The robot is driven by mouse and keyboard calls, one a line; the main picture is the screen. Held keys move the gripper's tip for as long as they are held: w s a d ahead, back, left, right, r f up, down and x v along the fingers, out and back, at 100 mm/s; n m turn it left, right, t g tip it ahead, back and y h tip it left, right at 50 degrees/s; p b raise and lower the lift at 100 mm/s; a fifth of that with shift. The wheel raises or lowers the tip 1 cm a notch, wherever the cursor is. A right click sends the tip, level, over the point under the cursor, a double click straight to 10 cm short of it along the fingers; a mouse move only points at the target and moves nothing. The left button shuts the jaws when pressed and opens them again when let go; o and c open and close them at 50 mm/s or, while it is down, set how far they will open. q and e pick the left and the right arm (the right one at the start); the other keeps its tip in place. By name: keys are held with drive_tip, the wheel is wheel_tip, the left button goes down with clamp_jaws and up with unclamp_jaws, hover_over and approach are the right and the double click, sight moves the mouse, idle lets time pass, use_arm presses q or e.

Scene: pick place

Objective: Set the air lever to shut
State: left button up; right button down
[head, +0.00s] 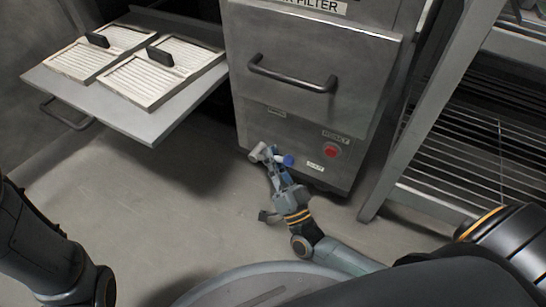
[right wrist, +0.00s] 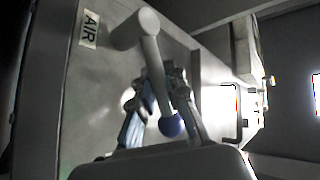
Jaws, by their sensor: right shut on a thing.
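The air lever is a pale grey bar on a round pivot (head: 257,151), low on the front of the grey filter cabinet, with a blue knob (head: 288,160) at its free end. In the right wrist view the lever bar (right wrist: 153,65) runs from its pivot down to the blue knob (right wrist: 171,126). My right gripper (head: 274,158) is at the lever, and its fingers (right wrist: 162,88) are shut on the bar from both sides. In the head view the fingers partly hide the bar. My left gripper is outside the frames.
The cabinet (head: 310,60) has a drawer handle (head: 292,79) above the lever and a red button (head: 331,151) to its right. An AIR label (right wrist: 88,29) is beside the pivot. A shelf with filter panels (head: 128,82) juts out at left. A metal rack (head: 470,130) stands at right.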

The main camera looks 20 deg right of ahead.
drive_tip(key=c, duration=1.6)
unclamp_jaws()
